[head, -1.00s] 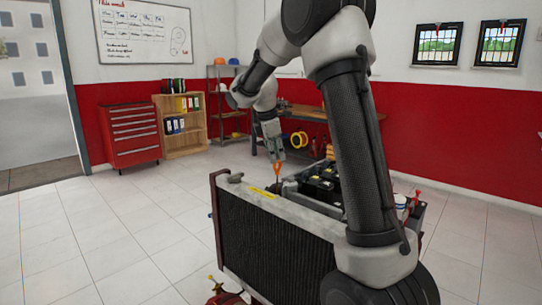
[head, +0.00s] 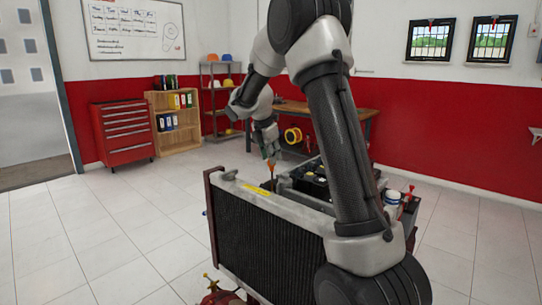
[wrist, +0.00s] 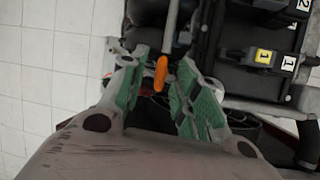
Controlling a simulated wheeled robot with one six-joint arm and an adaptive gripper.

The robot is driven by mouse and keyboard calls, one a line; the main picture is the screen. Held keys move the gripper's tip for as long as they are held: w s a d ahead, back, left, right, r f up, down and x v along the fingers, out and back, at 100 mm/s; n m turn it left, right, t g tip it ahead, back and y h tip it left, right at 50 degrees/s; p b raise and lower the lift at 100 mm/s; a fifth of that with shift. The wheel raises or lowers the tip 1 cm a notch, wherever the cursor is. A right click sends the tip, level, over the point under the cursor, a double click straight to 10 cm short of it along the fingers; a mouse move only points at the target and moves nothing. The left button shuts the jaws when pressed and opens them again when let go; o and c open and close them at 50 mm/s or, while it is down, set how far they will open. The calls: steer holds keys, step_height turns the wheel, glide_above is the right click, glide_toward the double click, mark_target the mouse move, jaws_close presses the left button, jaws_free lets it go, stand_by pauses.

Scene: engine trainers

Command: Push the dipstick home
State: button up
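The dipstick's orange handle (wrist: 161,74) shows in the wrist view between my gripper's fingertips, with a gap on both sides. In the head view the handle (head: 270,169) stands upright just behind the radiator's top edge, below my gripper (head: 270,152). My gripper (wrist: 158,62) is open, its green-padded fingers spread apart. How far the dipstick sits in its tube is hidden.
The radiator (head: 265,240) stands in front of the engine trainer. A black battery-like box (head: 312,180) and a white container (head: 391,199) are to its right. Black parts with numbered tags (wrist: 264,56) lie at right in the wrist view. Open floor is at left.

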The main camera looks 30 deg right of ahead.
steer(key=shift+d+f, duration=0.1)
steer(key=shift+f, duration=0.1)
jaws_close()
step_height(320, 180, down, 9)
steer(key=shift+w+f, duration=0.1)
stand_by(0.3)
jaws_free()
